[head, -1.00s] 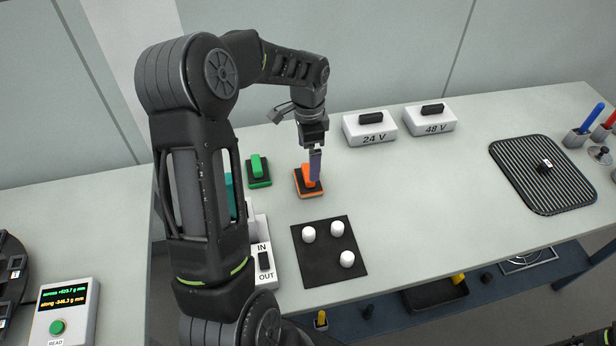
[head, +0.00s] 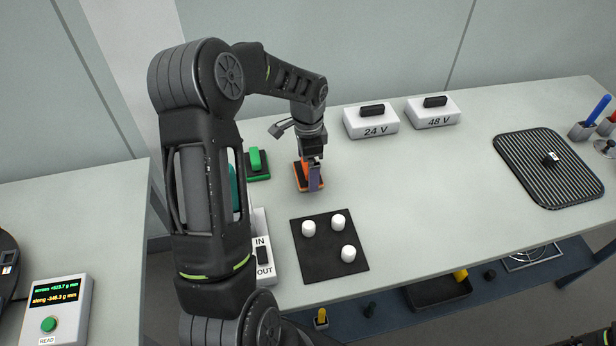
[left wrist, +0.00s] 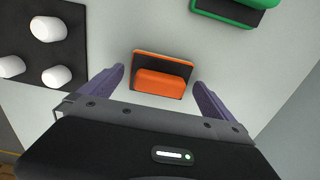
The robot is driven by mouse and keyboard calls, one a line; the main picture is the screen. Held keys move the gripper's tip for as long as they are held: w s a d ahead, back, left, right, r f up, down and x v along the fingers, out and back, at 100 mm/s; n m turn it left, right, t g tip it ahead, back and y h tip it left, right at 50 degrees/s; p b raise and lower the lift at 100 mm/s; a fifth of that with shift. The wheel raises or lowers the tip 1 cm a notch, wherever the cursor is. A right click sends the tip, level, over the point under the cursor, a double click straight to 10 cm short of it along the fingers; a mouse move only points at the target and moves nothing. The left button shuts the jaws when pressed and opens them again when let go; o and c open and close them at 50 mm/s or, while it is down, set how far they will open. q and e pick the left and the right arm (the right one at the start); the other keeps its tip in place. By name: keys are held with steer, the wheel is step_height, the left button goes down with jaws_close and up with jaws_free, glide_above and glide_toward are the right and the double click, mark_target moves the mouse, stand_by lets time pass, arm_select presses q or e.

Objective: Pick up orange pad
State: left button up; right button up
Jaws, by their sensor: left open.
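The orange pad (head: 298,174) has a dark top plate and a raised orange handle, and lies on the grey table. In the left wrist view the orange pad (left wrist: 162,76) sits between and just beyond the two purple fingers. My left gripper (head: 314,178) is open and points down over the pad, hiding much of it in the head view. In the left wrist view the left gripper (left wrist: 158,84) has its fingers spread either side of the pad's handle, with nothing held.
A green pad (head: 257,164) lies just left of the orange one. A black mat (head: 330,262) with three white pegs is in front. White 24 V (head: 371,122) and 48 V (head: 433,113) boxes stand behind. The table's middle right is clear.

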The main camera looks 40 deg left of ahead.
arm_select(q)
steer(key=shift+c, duration=0.4)
steer(key=c, duration=1.3)
steer(key=shift+r+p, duration=0.5)
step_height(320, 180, up, 5)
steer(key=p, duration=0.3)
steer(key=shift+f, duration=0.15)
steer(key=shift+r, duration=2.15)
